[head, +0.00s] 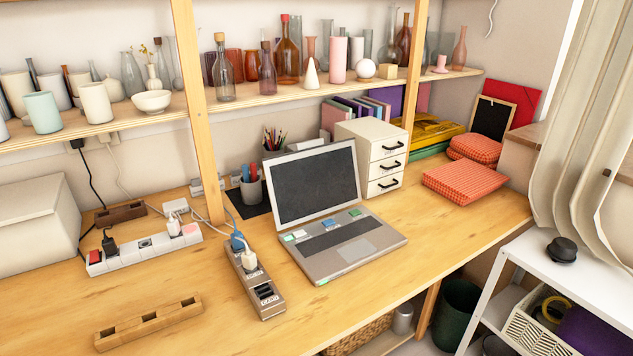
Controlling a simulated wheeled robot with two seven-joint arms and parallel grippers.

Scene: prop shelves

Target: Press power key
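An open laptop (340,250) with a blank dark screen (312,187) stands on the wooden desk, with colored sticky notes beside its keyboard. A white power strip (140,252) lies at the left with a red switch (95,256) at its left end and plugs in it. A grey-brown power strip (265,299) with a blue plug and a white plug lies in front of the laptop's left side. I cannot make out a key marked as power. Neither of my grippers is in view.
A wooden block with slots (148,322) lies at the front left. A white drawer unit (372,157) and pen cup (250,187) stand behind the laptop. A wooden post (197,120) rises from the desk.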

